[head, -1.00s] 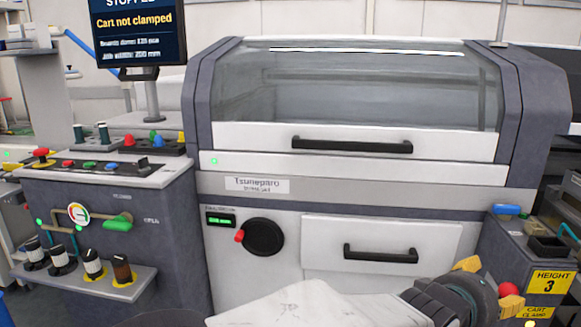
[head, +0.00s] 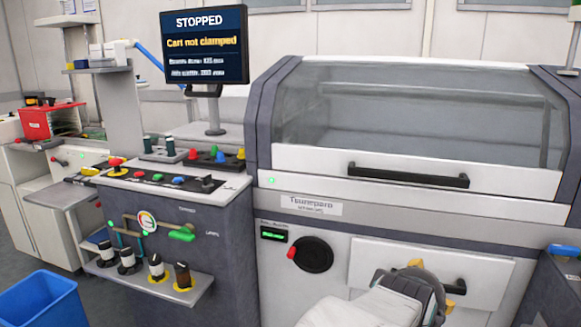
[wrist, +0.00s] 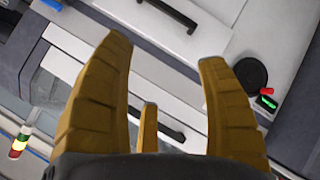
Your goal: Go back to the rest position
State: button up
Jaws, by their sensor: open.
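My gripper (wrist: 165,58) is open and empty in the wrist view, its yellow-brown fingers spread apart in front of the grey and white machine. In the head view my gripper (head: 432,282) shows at the lower right, in front of the machine's lower white drawer (head: 375,262) and partly covering its black handle. The machine (head: 400,190) has a closed clear lid with a black handle (head: 408,176). The round black knob with a red grip (head: 313,255) is left of my gripper, apart from it. It also shows in the wrist view (wrist: 250,74).
A control console (head: 165,183) with buttons, a gauge and several bottles on a shelf stands left of the machine. A screen (head: 204,47) reads "STOPPED, Cart not clamped". A blue bin (head: 45,300) is on the floor at the lower left. A red box (head: 48,122) sits farther back.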

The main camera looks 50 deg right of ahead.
jog(key=w+a+r+n+t+y+p, duration=0.2)
jog(key=w+a+r+y+p, duration=0.15)
jog(key=w+a+p, duration=0.4)
jog(key=w+a+r+n+t+y+p, duration=0.1)
jog(key=w+a+r+t+y+p, duration=0.2)
jog(key=w+a, duration=0.6)
jog(key=s+a+r+n+g+y+p, duration=0.1)
jog(key=a+r+p, duration=0.3)
jog(key=a, duration=0.5)
jog(key=s+a+r+n+g+y+p, duration=0.1)
jog(key=s+a+r+g+y+p, duration=0.1)
jog(key=a+p, duration=0.5)
notch_tip(320, 180, up, 2)
jog(key=shift+s+a+y, duration=0.25)
jog(key=shift+a+y, duration=0.5)
jog(key=shift+a, duration=0.2)
